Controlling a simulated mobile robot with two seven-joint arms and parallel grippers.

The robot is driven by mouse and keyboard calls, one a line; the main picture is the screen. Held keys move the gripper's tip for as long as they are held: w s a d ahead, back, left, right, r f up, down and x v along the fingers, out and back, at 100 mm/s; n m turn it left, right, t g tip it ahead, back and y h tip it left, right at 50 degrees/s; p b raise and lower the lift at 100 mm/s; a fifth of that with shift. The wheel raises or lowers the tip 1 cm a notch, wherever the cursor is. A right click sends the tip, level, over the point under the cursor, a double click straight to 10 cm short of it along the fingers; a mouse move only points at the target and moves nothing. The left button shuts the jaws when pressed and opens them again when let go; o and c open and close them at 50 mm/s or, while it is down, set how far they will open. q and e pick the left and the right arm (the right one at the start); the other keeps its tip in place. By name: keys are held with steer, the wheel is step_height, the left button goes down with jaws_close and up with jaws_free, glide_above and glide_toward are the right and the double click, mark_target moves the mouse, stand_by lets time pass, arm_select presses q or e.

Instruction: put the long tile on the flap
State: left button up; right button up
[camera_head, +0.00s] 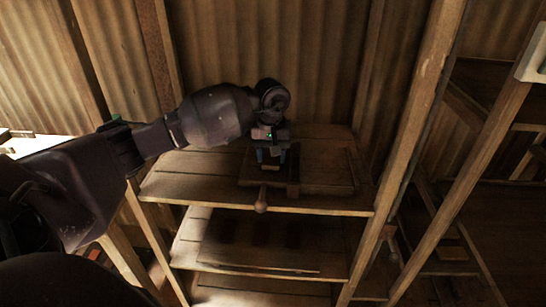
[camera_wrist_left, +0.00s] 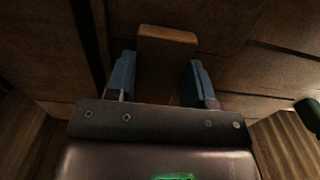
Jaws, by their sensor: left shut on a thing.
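A brown wooden-looking block (camera_wrist_left: 166,58) stands between the two blue fingers of my left gripper (camera_wrist_left: 162,78) in the left wrist view. The fingers are shut on it; I cannot tell whether it is the long tile or a part of the press. In the head view my left gripper (camera_head: 271,157) points down over a dark wooden press (camera_head: 325,180) on the upper shelf. A round wooden knob (camera_head: 261,206) sticks out at the press's front. The flap cannot be told apart in the shadow, and my gripper hides part of the press. My right gripper is not in view.
The upper shelf (camera_head: 185,180) has bare room left of the press. A lower shelf (camera_head: 220,252) lies beneath it. A wooden post (camera_head: 418,115) stands right of the shelf, and a corrugated wall (camera_head: 310,60) is close behind.

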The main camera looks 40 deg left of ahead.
arm_select(q)
steer(key=shift+f, duration=0.35)
steer(key=shift+r, duration=0.15)
steer(key=shift+f, duration=0.2)
steer(key=o, duration=1)
steer(key=shift+r, duration=0.1)
